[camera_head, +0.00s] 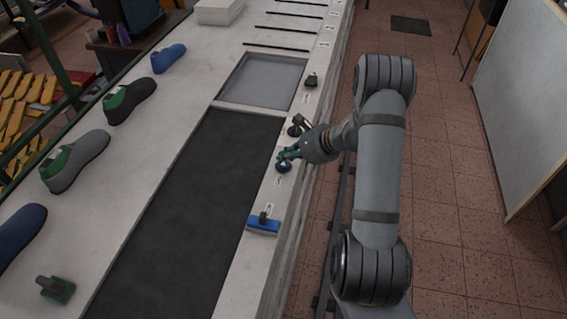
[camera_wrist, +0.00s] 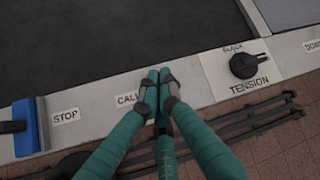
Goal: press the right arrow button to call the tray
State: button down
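The round blue button (camera_head: 284,167) with a white mark sits on the pale counter edge, beside the dark belt. The mark is too small to read surely as a right arrow. My gripper (camera_head: 287,156) is right at this button; I cannot tell whether it touches. In the wrist view my gripper (camera_wrist: 159,75) has its green fingertips together, with nothing seen between them. They cover part of the "CALL" label (camera_wrist: 126,99), and the button is hidden there. A grey, shallow tray-like panel (camera_head: 262,80) lies beyond the belt; I cannot tell whether it is the tray.
A black "TENSION" knob (camera_wrist: 243,65) is right of the fingers. A blue-headed brush-like tool (camera_head: 263,225) lies near the "STOP" label (camera_wrist: 66,116). The dark belt (camera_head: 185,205) is bare. Several shoe lasts (camera_head: 75,160) line the counter's left side.

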jog(key=shift+f+b, duration=0.2)
jog(key=shift+b, duration=0.1)
jog(key=shift+f+b, duration=0.3)
jog(key=shift+b, duration=0.15)
